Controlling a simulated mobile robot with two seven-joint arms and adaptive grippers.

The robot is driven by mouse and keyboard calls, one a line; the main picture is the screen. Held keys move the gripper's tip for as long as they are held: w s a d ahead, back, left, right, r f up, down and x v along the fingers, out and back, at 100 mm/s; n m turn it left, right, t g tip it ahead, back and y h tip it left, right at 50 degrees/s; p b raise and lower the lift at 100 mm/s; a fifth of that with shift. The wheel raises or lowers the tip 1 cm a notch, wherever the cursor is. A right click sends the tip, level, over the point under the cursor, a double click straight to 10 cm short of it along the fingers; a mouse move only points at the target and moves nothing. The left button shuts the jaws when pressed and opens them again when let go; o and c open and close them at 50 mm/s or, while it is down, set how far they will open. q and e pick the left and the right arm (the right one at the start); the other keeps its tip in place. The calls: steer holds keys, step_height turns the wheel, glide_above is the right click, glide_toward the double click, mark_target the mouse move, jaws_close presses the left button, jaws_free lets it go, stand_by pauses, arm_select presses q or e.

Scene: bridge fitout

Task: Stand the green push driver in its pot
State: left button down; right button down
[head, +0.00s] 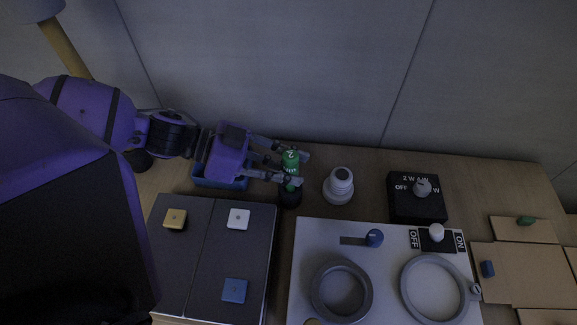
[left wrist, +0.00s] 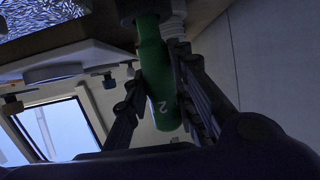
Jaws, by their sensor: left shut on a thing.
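The green push driver (head: 290,165), marked with a 2, stands roughly upright between the fingers of my left gripper (head: 301,169). The gripper reaches in from the left and is shut on the green handle. In the left wrist view the green push driver (left wrist: 158,80) lies between both fingers (left wrist: 158,95). Its lower end meets a dark round pot (head: 290,196) right below it. I cannot tell how deep the driver sits in the pot. My right gripper is not in view.
A blue bin (head: 222,181) is under my left gripper. A white ribbed fitting (head: 339,186) stands just right of the pot, then a black switch box (head: 416,200). In front are a dark panel with buttons (head: 207,255) and a white panel with rings (head: 386,270). The wall is behind.

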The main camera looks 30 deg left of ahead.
arm_select(q)
steer(key=c, duration=1.4)
jaws_free()
steer(key=shift+a, duration=0.15)
steer(key=v, duration=1.1)
steer(key=shift+s+a+r, duration=0.15)
steer(key=shift+s+a, duration=0.1)
steer(key=shift+s, duration=0.05)
